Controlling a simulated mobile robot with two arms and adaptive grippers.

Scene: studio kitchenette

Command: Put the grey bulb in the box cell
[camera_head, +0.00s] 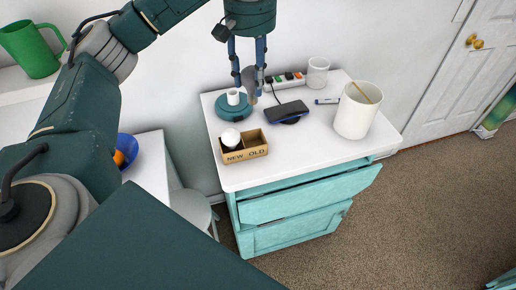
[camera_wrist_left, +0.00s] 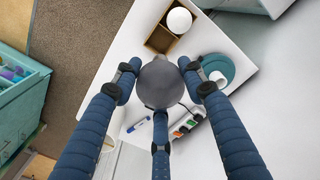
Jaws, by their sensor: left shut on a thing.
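My left gripper (camera_head: 248,82) hangs over the back of the white dresser top, fingers pointing down. It is shut on the grey bulb (camera_head: 252,76), which is partly hidden by the fingers. In the left wrist view the round grey bulb (camera_wrist_left: 160,84) sits between the blue fingers. The brown box (camera_head: 246,155) stands at the dresser's front left, marked NEW and OLD. A white bulb (camera_head: 230,138) is in the NEW cell; the OLD cell looks empty. The box (camera_wrist_left: 158,40) is apart from the held bulb. My right gripper is not in view.
A teal lamp base (camera_head: 231,110) with a white socket stands behind the box. A phone (camera_head: 287,109), power strip (camera_head: 279,83), marker (camera_head: 327,101), white mug (camera_head: 318,72) and large white pot (camera_head: 352,118) are to the right. The front middle of the dresser is clear.

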